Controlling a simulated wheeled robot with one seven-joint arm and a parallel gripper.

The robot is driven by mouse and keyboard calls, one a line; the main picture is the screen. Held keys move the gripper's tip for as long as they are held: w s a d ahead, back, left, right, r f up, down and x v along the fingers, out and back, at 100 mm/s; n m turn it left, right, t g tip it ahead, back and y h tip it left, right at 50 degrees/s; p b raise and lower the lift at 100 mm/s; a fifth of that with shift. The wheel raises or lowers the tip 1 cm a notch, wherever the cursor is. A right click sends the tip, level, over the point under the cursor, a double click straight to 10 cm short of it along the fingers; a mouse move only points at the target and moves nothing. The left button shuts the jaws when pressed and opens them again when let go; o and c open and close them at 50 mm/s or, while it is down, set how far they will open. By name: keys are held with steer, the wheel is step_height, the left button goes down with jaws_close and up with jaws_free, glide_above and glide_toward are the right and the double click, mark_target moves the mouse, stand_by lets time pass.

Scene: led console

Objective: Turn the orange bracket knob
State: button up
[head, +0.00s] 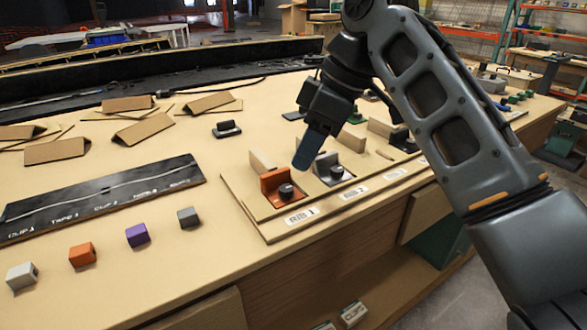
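The orange bracket (272,187) sits on the board at the spot labelled RIB 1, against a tan upright rib. Its dark round knob (286,191) faces the front.
Grey, orange (82,254), purple (138,235) and dark blocks line the table front at left. A black labelled strip (100,198) lies behind them. Folded tan pieces (150,128) lie farther back. More brackets (398,137) stand right of the gripper. The table between strip and board is clear.

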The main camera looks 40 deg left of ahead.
mark_target(287, 188)
steer(key=x, duration=0.7)
steer(key=shift+f, duration=0.1)
jaws_close()
